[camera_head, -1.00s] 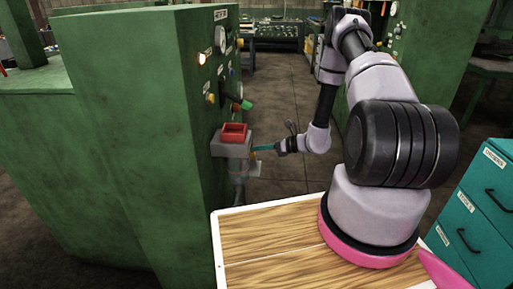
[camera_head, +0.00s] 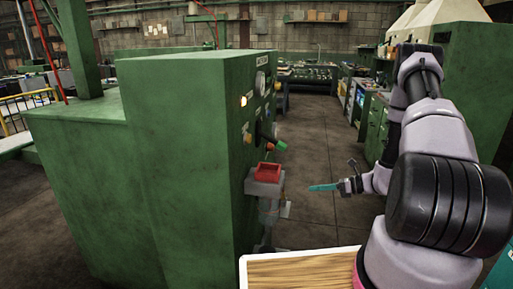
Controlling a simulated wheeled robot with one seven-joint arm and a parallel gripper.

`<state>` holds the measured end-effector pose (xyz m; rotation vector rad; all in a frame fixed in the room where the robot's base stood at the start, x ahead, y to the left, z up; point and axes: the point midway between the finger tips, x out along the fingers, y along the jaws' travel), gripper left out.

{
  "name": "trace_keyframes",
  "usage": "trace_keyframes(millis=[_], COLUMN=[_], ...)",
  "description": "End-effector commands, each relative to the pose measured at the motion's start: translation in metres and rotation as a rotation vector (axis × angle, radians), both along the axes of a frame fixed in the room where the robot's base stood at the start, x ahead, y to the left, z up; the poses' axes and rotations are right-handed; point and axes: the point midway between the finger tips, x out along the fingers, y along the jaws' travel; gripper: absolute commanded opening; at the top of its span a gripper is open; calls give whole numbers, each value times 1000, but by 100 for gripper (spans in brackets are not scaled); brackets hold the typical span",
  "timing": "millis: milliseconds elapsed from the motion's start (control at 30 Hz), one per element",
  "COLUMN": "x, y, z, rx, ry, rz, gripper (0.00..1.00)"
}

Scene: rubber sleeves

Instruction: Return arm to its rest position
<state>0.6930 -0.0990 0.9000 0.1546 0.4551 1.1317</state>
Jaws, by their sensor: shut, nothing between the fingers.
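My arm stands on the wooden-topped base at the right and reaches back and down. My gripper (camera_head: 325,187) shows at its end, with teal fingers pointing left. The fingers look closed together and hold nothing. The gripper is in free air to the right of a small grey bracket (camera_head: 265,187) with a red open tray (camera_head: 268,172) on it. A gap shows between the fingertips and the bracket.
A large green machine cabinet (camera_head: 185,150) with lamps and knobs fills the left. The concrete floor (camera_head: 315,150) behind the gripper is clear. Benches (camera_head: 310,77) stand farther back. Another green cabinet (camera_head: 475,90) is at the right.

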Motion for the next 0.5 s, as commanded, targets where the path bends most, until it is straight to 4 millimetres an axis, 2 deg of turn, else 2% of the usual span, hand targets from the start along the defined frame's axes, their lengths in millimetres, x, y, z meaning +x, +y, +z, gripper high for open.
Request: trace_keyframes(millis=[33, 233, 500], x=[3, -6, -41], y=[4, 24, 46], z=[21, 106, 205], rx=[-34, -209, -478], ry=[-39, -208, -447], rz=[45, 277, 570], gripper=[0, 0, 0])
